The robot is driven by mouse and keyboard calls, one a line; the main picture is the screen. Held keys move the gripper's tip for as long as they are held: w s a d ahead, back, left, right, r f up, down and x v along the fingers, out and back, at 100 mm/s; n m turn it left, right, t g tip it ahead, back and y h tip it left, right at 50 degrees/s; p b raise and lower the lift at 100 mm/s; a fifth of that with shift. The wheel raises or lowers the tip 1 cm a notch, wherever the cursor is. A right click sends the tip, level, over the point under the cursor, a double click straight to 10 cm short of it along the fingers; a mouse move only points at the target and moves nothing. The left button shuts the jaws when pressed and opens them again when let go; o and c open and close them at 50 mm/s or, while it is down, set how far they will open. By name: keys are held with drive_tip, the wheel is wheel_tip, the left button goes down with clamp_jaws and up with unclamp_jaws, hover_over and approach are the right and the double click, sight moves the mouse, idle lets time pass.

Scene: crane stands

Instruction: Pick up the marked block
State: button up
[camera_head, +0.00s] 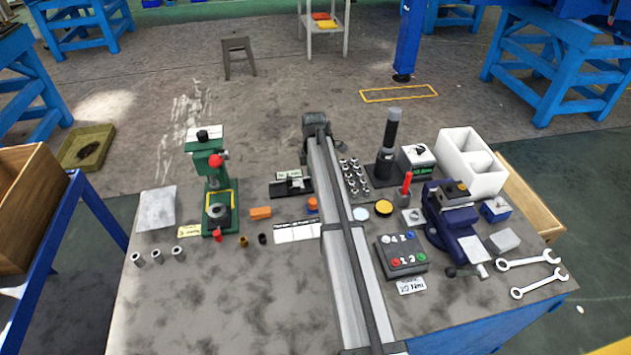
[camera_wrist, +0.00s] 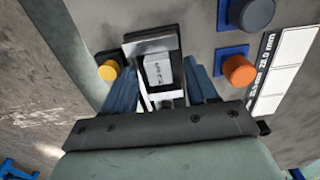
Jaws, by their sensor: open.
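The marked block (camera_wrist: 158,75) is a small pale block with dark printed marks on one face, in the middle of the wrist view. A dark holder with a grey metal plate (camera_wrist: 150,43) is around its upper side. My gripper (camera_wrist: 157,84) is open, its two blue fingers on either side of the block with visible gaps, so it is not gripped. How far the fingertips are above the bench cannot be told.
An orange knob (camera_wrist: 238,70) and a dark knob (camera_wrist: 257,13) on blue bases stand right of the block; a yellow knob (camera_wrist: 108,70) is at left. A green press (camera_head: 208,180), a blue vise (camera_head: 450,215) and a button box (camera_head: 402,256) stand around.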

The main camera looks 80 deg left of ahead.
drive_tip(key=shift+f, duration=0.2)
clamp_jaws()
idle(0.4)
